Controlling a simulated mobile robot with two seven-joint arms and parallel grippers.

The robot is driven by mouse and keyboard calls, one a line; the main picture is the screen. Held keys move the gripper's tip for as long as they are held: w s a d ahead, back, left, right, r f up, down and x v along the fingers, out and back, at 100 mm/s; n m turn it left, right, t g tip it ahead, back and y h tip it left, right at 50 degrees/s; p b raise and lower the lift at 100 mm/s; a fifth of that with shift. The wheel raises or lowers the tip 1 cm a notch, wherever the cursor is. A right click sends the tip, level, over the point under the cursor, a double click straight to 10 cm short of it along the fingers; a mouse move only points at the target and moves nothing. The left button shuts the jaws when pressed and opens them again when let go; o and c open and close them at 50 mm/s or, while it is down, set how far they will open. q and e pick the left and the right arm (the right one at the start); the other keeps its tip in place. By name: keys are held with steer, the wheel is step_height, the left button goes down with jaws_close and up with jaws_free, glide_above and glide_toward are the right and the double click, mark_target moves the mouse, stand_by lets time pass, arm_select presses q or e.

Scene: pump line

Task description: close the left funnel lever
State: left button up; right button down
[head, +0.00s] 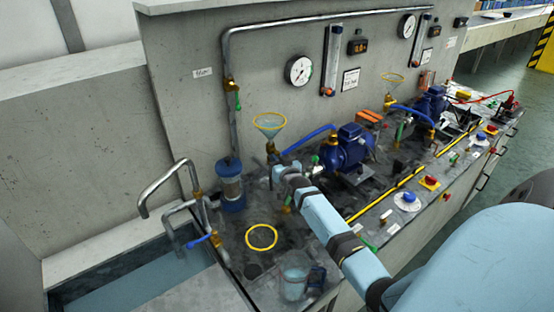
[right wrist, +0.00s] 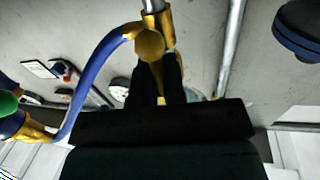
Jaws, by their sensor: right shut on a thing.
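The left funnel (head: 268,124) is a clear cone with a yellow rim, standing on a brass valve (head: 272,155) in front of the grey panel. A blue hose (head: 308,140) runs from there to the left blue pump (head: 346,148). My right gripper (head: 276,176) is at the valve, just under the funnel. In the right wrist view its dark fingers (right wrist: 157,85) are closed together right beside the brass valve (right wrist: 150,45), with the blue hose (right wrist: 85,85) to the left. The left funnel lever is hidden by the fingers, where the gripper is shut. My left gripper is out of view.
A blue-based filter (head: 231,190) stands left of the funnel. A sink (head: 130,285) with bent pipes lies at the left. The right funnel (head: 391,80) stands further back.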

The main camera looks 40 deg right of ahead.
steer(key=m+p, duration=0.1)
steer(key=m, duration=0.1)
steer(key=a+m+g+p, duration=0.1)
steer(key=m, duration=0.1)
steer(key=shift+r+y+p, duration=0.25)
steer(key=shift+y+p, duration=0.05)
steer(key=shift+w+a+r+m+g+y+p, duration=0.1)
steer(key=shift+a+r+m+y+p, duration=0.25)
steer(key=shift+m, duration=1.3)
steer(key=shift+s+a+r+m+g+y+p, duration=0.15)
steer(key=shift+m+y+p, duration=0.4)
steer(key=shift+m, duration=1.15)
steer(key=shift+w+a+r+m+g+y+p, duration=0.15)
steer(key=shift+r+m+y+p, duration=0.3)
steer(key=shift+m, duration=1.2)
steer(key=shift+f, duration=0.15)
steer(key=c, duration=1.2)
jaws_free()
